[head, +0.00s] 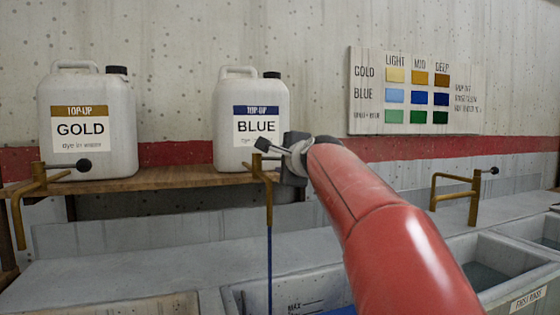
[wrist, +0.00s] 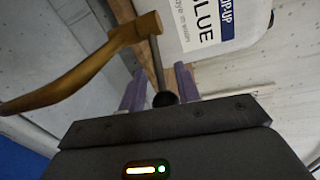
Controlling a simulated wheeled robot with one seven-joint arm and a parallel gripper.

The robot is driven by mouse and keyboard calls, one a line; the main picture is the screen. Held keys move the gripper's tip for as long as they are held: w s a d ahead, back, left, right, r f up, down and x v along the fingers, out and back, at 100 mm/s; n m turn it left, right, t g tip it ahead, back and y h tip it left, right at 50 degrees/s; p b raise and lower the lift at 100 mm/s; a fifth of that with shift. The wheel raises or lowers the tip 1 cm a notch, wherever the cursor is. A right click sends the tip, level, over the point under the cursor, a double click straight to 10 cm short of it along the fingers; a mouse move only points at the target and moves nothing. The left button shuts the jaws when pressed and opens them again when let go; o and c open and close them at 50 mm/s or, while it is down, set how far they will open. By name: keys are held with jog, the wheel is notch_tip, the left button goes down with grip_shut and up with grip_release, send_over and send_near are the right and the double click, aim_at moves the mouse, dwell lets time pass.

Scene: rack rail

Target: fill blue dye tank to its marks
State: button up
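The blue dye jug (head: 262,105), labelled BLUE, stands on the shelf. Below it is a brass tap (head: 268,200), with a thin blue stream (head: 269,270) falling from its spout into the blue dye tank (head: 232,300). A MAX mark shows on the tank's inner wall; the liquid level is mostly cut off by the frame and hidden by my arm. In the wrist view, my gripper (wrist: 160,86) has its two purple fingers apart on either side of the tap's lever, with the black knob (wrist: 165,99) between them near the palm. Blue dye (wrist: 22,160) shows at lower left.
A gold dye jug (head: 88,125) and its tap (head: 40,190) are at left. A colour chart (head: 415,90) hangs on the wall. Another tap (head: 472,195) and a FIRST RINSE basin (head: 525,300) are at right. The shelf (head: 165,178) is clear between the jugs.

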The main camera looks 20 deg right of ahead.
jog(key=shift+a, duration=0.15)
jog(key=s+r+b, duration=0.1)
jog(key=s, duration=0.6)
jog(key=shift+s, duration=0.3)
